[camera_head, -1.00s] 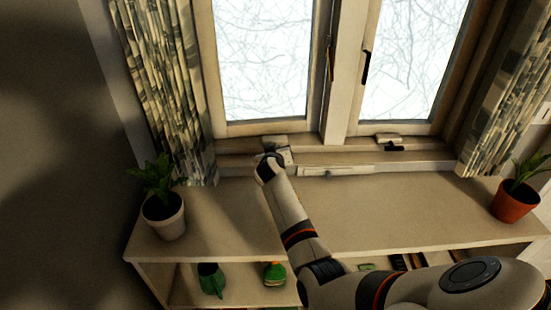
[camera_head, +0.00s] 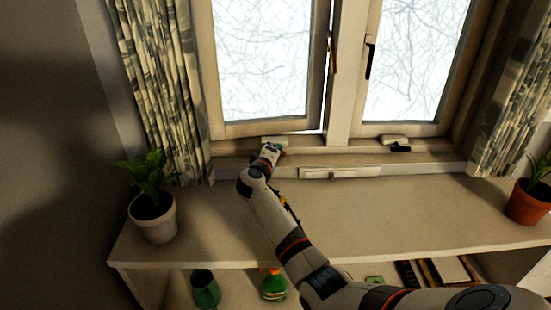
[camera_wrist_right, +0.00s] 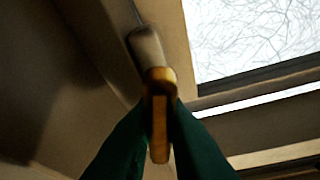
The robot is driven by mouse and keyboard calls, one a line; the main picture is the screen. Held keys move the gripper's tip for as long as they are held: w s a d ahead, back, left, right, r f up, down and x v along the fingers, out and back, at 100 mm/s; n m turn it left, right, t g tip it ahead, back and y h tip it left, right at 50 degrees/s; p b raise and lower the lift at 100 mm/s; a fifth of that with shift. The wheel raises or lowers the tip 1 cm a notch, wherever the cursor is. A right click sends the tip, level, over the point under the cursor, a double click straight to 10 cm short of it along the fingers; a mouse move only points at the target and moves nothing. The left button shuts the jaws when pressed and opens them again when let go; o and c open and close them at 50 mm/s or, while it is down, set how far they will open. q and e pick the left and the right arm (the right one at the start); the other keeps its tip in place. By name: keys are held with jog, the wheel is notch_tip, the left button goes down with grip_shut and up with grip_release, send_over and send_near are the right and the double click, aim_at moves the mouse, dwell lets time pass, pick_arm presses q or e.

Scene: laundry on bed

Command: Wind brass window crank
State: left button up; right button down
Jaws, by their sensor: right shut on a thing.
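The brass crank (camera_wrist_right: 159,110) shows in the right wrist view, between the two dark green fingers of my right gripper (camera_wrist_right: 160,135). The gripper is shut on it. The pale crank housing (camera_wrist_right: 147,45) sits just beyond, on the window frame. In the head view my right arm reaches to the sill, and its wrist hides the crank; the pale housing (camera_head: 275,142) shows at the foot of the left window sash (camera_head: 265,127). A bright gap shows along the sash's lower right edge. My left gripper is not in view.
A second housing with a dark handle (camera_head: 396,144) sits under the right window. A white-potted plant (camera_head: 153,218) stands left on the shelf top (camera_head: 380,215), an orange-potted plant (camera_head: 527,203) right. Green bottles (camera_head: 274,286) and books stand below. Curtains hang at both sides.

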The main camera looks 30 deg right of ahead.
jog(key=shift+n+h+b, duration=0.6)
jog(key=shift+n+b, duration=0.25)
jog(key=shift+n, duration=0.65)
jog(key=shift+t, duration=0.3)
jog(key=c, duration=1.4)
grip_release()
jog(key=shift+c, duration=0.2)
jog(key=b+v, duration=0.1)
jog(key=v, duration=1.1)
